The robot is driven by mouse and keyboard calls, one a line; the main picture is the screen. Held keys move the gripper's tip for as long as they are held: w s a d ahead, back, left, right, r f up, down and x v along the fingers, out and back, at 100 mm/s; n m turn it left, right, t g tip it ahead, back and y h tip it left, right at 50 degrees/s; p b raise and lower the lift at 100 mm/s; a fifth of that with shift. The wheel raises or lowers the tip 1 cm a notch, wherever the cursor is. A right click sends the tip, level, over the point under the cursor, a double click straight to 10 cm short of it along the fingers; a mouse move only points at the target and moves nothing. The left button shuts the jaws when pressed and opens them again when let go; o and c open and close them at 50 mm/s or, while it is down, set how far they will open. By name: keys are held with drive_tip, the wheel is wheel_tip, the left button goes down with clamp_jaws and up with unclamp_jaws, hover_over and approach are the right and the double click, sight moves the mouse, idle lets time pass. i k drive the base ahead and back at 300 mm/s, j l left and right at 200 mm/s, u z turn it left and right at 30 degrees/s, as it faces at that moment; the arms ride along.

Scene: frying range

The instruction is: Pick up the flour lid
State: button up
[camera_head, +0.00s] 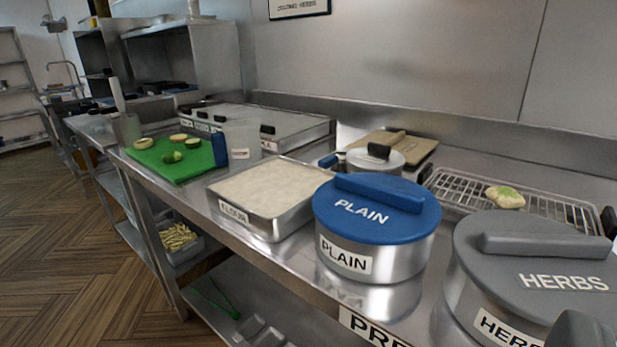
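The flour tray (266,198), a square steel pan labelled FLOUR, stands uncovered on the steel counter, filled with pale flour. No lid lies on it. A flat steel piece with black handles (262,125) lies farther back along the wall; its label is too small to read, and I cannot tell whether it is the flour lid. A blue lid marked PLAIN (376,207) sits on a steel pot. A grey lid marked HERBS (540,262) sits on another pot at the right.
A green board (172,160) with cut vegetables lies at the left, beside a clear container (241,140). A wire rack (490,192) holds a bread-like piece (505,197). A small lidded pot (375,158) stands behind the blue lid. Wooden floor (80,230) is open at left.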

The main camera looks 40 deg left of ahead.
sight(415, 149)
drive_tip(key=i+j, duration=0.15)
drive_tip(key=j, duration=0.2)
drive_tip(key=i+j, duration=0.2)
drive_tip(key=j, duration=0.15)
drive_tip(key=i+j, duration=0.15)
drive_tip(key=j, duration=0.2)
drive_tip(key=i+j, duration=0.2)
drive_tip(key=j, duration=0.2)
drive_tip(key=i+j, duration=0.15)
drive_tip(key=j, duration=0.2)
